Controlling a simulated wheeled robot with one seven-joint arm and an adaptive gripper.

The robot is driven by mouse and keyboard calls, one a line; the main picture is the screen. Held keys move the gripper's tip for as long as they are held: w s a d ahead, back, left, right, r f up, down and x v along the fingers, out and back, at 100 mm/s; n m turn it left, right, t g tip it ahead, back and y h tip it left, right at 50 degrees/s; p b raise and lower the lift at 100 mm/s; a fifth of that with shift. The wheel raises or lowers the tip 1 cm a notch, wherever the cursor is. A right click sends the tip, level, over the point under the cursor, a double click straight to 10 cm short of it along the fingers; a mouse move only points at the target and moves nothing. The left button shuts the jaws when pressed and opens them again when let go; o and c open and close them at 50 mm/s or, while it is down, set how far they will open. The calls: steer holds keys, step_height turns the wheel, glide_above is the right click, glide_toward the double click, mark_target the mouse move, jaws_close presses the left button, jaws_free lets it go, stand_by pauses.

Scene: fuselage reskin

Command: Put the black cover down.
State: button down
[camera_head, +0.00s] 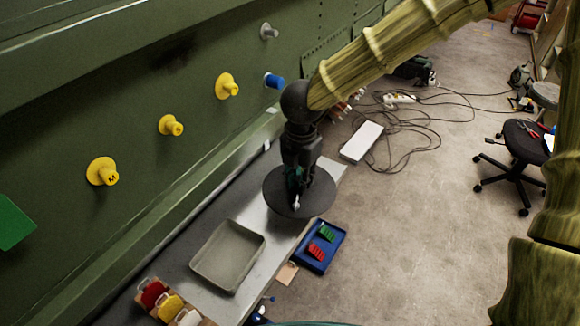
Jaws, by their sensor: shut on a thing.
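The black cover (275,197) is a round dark disc in the middle of the head view. My gripper (298,185) points down and is shut on the cover near its middle. The cover is held over the right end of the grey bench (190,255), partly past its front edge. I cannot tell how high above the bench it is. The fingertips are dark against the disc and hard to make out.
An empty grey tray (228,256) lies on the bench. A blue tray (322,247) with red and green pieces sits at its right. Yellow fittings (171,125) and a blue one (273,80) stick out of the green wall. Cables (410,130) and a stool (525,140) are on the floor.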

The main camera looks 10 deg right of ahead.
steer(key=w, duration=0.2)
steer(key=w+p, duration=0.1)
steer(key=w, duration=0.1)
steer(key=w+p, duration=0.1)
steer(key=w, duration=0.1)
steer(key=shift+w+a+f, duration=0.3)
steer(key=shift+f+p, duration=0.8)
steer(key=shift+f, duration=1)
steer(key=c, duration=1.3)
jaws_free()
step_height(320, 180, up, 12)
steer(key=b, duration=0.3)
steer(key=shift+b, duration=0.4)
